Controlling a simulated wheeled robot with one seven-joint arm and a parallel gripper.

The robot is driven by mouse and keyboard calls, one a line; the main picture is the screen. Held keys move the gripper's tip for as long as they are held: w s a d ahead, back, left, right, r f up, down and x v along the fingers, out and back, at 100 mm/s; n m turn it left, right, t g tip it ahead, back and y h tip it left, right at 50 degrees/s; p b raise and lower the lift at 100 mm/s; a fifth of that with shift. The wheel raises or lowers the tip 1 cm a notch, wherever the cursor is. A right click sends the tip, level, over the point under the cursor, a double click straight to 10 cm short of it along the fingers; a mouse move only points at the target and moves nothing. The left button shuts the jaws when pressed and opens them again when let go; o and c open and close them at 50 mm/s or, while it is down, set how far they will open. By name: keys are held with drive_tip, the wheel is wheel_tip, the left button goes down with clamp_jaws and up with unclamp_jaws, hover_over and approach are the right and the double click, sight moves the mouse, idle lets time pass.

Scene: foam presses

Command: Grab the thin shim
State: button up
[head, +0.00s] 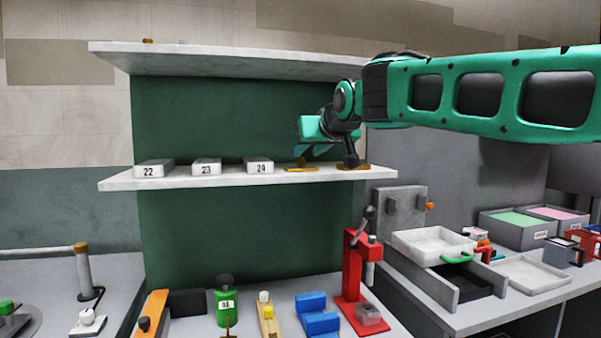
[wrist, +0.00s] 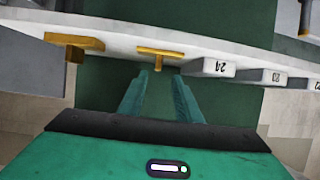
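Two flat brass-coloured pieces lie on the white shelf, to the right of the numbered blocks. The one beside block 24 looks thinner and I take it for the thin shim (head: 300,169); it has a small upright tab. It also shows in the wrist view (wrist: 160,53), just beyond my fingertips. The other, thicker brass piece (head: 353,168) lies farther right and shows at the left in the wrist view (wrist: 75,41). My gripper (wrist: 161,76) is open with nothing between its fingers. In the head view my gripper (head: 312,150) is just above the thin shim.
White blocks marked 22 (head: 153,169), 23 (head: 206,167) and 24 (head: 260,166) stand in a row on the shelf (head: 120,183). An upper shelf (head: 220,62) overhangs. Below stand a green bottle (head: 226,306), blue blocks (head: 318,318) and a red press (head: 350,270).

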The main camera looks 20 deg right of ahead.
sight(301, 159)
drive_tip(key=x, duration=0.9)
drive_tip(key=shift+d, duration=0.25)
drive_tip(key=shift+c, duration=0.7)
clamp_jaws()
